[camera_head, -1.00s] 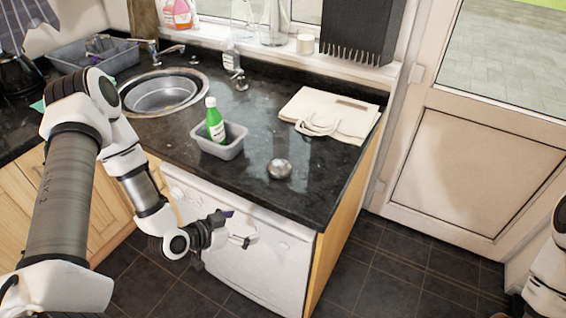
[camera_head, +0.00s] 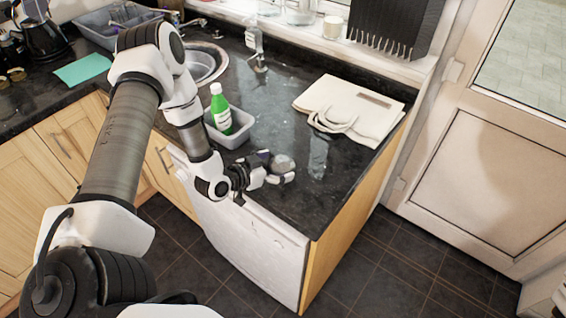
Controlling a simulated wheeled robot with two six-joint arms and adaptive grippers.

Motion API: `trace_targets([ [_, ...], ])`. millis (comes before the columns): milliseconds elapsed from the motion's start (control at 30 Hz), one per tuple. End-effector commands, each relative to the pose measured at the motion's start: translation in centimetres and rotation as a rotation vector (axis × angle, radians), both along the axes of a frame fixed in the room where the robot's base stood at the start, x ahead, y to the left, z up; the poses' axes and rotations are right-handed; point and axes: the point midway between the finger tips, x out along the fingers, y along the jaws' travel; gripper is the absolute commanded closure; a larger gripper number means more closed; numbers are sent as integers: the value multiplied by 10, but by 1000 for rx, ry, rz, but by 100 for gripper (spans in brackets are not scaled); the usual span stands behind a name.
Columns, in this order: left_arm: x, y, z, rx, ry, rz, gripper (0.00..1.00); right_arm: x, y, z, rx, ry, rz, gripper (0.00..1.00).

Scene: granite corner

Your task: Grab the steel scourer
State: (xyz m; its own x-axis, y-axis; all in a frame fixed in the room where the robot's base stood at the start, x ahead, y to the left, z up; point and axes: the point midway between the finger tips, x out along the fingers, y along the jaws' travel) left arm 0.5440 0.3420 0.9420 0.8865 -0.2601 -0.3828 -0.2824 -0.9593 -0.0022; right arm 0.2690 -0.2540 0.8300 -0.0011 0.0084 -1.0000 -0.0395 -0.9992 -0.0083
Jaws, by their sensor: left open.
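The steel scourer (camera_head: 284,163) is a small round silvery lump on the black granite worktop (camera_head: 262,110), near its front edge. My left gripper (camera_head: 277,167) is open at the scourer, with its fingers close around the near and left side of it. Whether the fingers touch it I cannot tell. My right gripper is out of view; only a bit of white arm shows at the lower right edge.
A grey tub (camera_head: 238,134) with a green bottle (camera_head: 220,110) stands just behind my left wrist. A cream cloth bag (camera_head: 350,110) lies at the back right. The sink (camera_head: 205,63) is behind my arm. A teal cloth (camera_head: 82,70) lies at the left.

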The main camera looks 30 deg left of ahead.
Motion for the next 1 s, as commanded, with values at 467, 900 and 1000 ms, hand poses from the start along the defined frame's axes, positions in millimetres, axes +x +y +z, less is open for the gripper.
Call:
trace_targets([
  [467, 14, -4, -7, -2, 1, 1, 48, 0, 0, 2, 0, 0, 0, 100],
  [900, 14, -4, -6, -1, 2, 1, 49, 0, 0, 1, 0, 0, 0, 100],
  [1000, 14, -4, 0, -2, 1, 3, 49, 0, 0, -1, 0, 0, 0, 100],
])
